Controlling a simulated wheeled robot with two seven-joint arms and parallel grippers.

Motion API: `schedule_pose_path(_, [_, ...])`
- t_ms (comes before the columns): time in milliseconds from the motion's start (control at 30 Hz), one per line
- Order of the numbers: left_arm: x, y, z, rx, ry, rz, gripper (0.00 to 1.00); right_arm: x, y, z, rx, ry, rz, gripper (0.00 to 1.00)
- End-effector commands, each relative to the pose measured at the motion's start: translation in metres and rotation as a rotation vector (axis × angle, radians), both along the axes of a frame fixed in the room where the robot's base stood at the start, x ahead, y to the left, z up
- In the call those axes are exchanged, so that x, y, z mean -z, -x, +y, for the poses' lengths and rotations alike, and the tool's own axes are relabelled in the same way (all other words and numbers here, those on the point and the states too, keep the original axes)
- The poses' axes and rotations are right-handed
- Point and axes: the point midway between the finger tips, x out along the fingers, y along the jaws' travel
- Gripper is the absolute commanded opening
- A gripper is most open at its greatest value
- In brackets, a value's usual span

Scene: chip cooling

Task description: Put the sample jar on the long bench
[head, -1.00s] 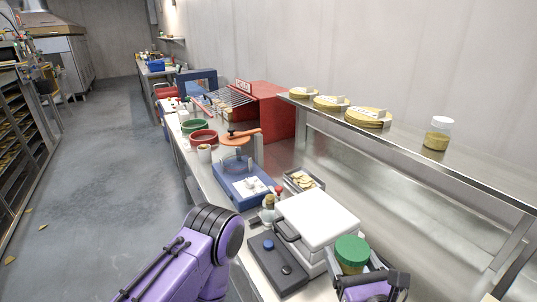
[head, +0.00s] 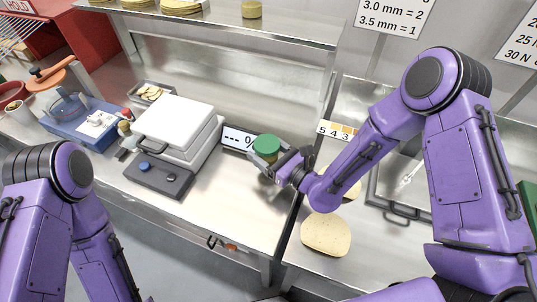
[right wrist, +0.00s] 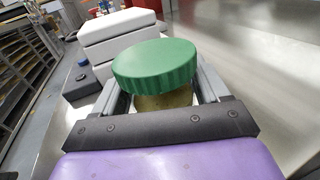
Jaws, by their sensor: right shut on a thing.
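The sample jar is taken to be the jar with a green ribbed lid (head: 267,145); its lid (right wrist: 155,65) fills the middle of the right wrist view. My right gripper (head: 279,165) is shut around the jar's body, below the lid. The jar is upright or nearly so, over the right end of the steel long bench (head: 225,205). I cannot tell whether its base touches the bench top; the gripper hides it. My left arm shows at the lower left, but its gripper is out of view.
A white lidded device (head: 178,125) stands left of the jar, with a display (head: 238,139) behind. A second steel surface with flatbreads (head: 326,234) lies right, past a seam. The bench front is clear. A raised shelf (head: 230,25) runs behind.

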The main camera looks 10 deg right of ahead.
Motion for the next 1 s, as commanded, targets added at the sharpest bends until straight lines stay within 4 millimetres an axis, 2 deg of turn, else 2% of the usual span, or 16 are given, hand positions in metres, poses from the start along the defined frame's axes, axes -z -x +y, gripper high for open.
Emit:
schedule_pose_path(100, [-0.005, 0.001, 0.0, 0.0, 0.0, 0.001, 0.38, 0.016, 0.002, -0.009, -0.002, 0.002, 0.002, 0.42])
schedule_pose_path(200, [-0.006, 0.001, 0.0, 0.0, 0.0, 0.002, 0.38, 0.034, 0.001, -0.009, -0.001, 0.0, 0.004, 0.42])
schedule_pose_path(300, [-0.006, 0.001, 0.0, 0.0, 0.0, 0.002, 0.38, 0.041, 0.0, -0.008, -0.001, -0.002, 0.001, 0.42])
schedule_pose_path(467, [-0.005, 0.001, 0.0, 0.0, 0.0, 0.001, 0.38, 0.04, 0.0, -0.008, 0.0, -0.001, 0.0, 0.42])
schedule_pose_path(500, [-0.005, 0.001, 0.0, 0.0, 0.0, 0.001, 0.38, 0.041, 0.0, -0.008, 0.0, -0.001, 0.001, 0.78])
schedule_pose_path(567, [-0.005, 0.0, 0.0, 0.0, 0.0, 0.001, 0.38, 0.04, 0.0, -0.008, 0.0, -0.001, 0.001, 0.97])
schedule_pose_path(600, [-0.005, 0.0, 0.0, 0.0, 0.0, 0.001, 0.38, 0.04, 0.0, -0.008, 0.0, -0.001, 0.001, 1.0])
schedule_pose_path(867, [-0.002, 0.001, 0.0, 0.0, 0.0, 0.001, 0.38, 0.041, 0.003, -0.011, 0.001, -0.001, 0.001, 1.0])
schedule_pose_path(1000, [0.012, 0.001, 0.0, 0.0, 0.0, 0.001, 0.38, 0.045, 0.025, -0.027, 0.004, -0.002, 0.002, 1.0])
